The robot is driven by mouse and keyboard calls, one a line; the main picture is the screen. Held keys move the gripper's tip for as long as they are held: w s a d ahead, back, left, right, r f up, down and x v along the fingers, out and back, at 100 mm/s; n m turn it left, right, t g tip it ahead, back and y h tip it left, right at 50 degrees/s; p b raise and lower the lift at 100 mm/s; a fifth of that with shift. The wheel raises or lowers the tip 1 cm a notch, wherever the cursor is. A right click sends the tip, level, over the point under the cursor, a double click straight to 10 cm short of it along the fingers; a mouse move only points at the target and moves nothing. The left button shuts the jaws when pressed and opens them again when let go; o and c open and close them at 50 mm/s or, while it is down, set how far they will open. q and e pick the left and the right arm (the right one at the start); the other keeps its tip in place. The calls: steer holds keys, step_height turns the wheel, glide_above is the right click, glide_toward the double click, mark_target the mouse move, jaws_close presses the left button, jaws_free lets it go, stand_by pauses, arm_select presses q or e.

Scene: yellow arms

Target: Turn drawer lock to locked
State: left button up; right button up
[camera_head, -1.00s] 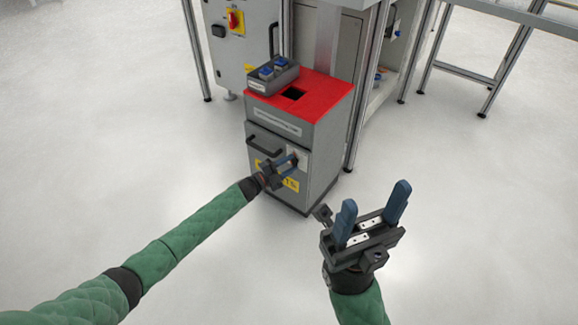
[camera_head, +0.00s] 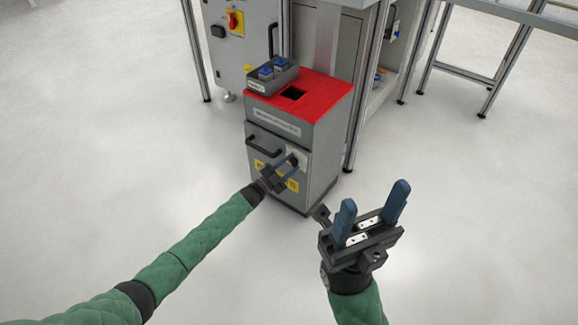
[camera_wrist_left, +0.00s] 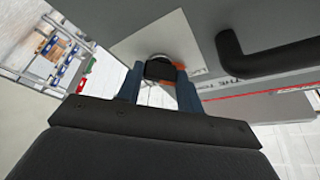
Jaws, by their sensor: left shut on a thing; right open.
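The drawer lock is a dark knob (camera_wrist_left: 158,70) on a light square plate (camera_head: 299,155), on the front of the grey cabinet (camera_head: 319,155). My left gripper (camera_head: 291,161) is at the lock. In the left wrist view, its two blue fingers (camera_wrist_left: 157,84) are shut on the knob, one on each side. The fingers cover part of the knob, so I cannot tell its exact setting. The black drawer handle (camera_head: 264,145) is left of the plate. My right gripper (camera_head: 373,216) is open and empty, in front of the cabinet at the lower right.
A grey box with blue buttons (camera_head: 272,75) stands on the cabinet's red top (camera_head: 327,91). A taller grey cabinet with a red and yellow switch (camera_head: 234,20) and metal frame posts stand behind. The floor (camera_head: 120,130) around is clear.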

arm_select(q)
steer(key=o, duration=1)
steer(key=shift+f, duration=0.1)
steer(key=shift+p+v, duration=0.55)
steer(key=shift+v, duration=3.35)
